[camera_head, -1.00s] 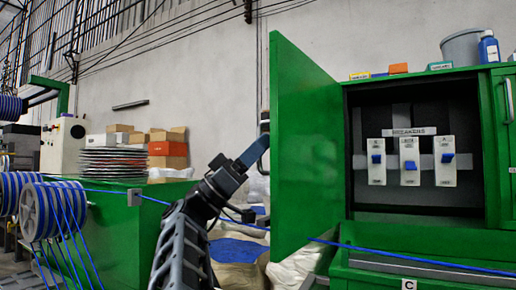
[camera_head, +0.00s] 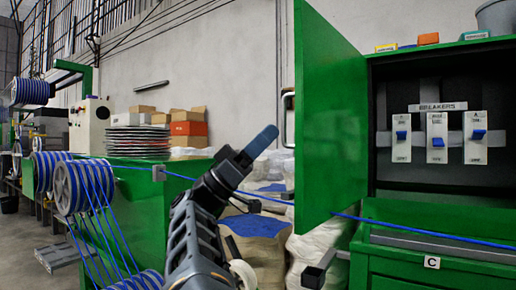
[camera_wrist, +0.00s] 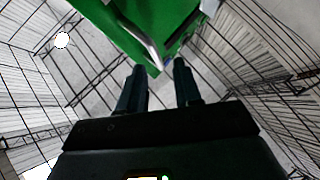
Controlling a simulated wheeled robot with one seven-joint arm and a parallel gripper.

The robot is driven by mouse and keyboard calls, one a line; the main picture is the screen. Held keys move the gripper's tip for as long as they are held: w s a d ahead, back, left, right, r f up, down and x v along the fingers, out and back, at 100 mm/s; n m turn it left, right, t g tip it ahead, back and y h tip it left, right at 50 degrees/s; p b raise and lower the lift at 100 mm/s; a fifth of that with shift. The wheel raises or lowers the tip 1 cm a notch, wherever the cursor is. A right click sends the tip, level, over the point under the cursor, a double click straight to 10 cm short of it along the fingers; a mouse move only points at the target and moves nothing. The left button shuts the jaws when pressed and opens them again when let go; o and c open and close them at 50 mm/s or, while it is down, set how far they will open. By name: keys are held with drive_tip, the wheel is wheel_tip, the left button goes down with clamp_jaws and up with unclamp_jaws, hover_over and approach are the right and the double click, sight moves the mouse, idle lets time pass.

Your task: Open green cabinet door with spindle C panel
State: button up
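The green cabinet door (camera_head: 328,115) stands wide open on the left of the cabinet (camera_head: 440,208). Its metal handle (camera_head: 289,118) shows at the door's left edge. Inside is a breaker panel with three white switches (camera_head: 437,138) with blue levers, under a "BREAKERS" label. A "C" label (camera_head: 431,262) is on the lower cabinet front. My gripper (camera_head: 268,135) is left of the handle, apart from it. In the wrist view, the fingers (camera_wrist: 158,68) are spread with nothing between them. The green door (camera_wrist: 160,22) and a silvery handle (camera_wrist: 142,42) show beyond the fingertips.
A blue cable (camera_head: 400,228) runs across the cabinet front towards the striped spools (camera_head: 85,187) at left. Sacks (camera_head: 255,240) lie below my arm. A green bench (camera_head: 145,210) with stacked discs (camera_head: 138,140) stands left. Small boxes (camera_head: 428,39) sit on the cabinet top.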

drive_tip(key=shift+b+v, duration=0.3)
drive_tip(key=shift+v, duration=1.1)
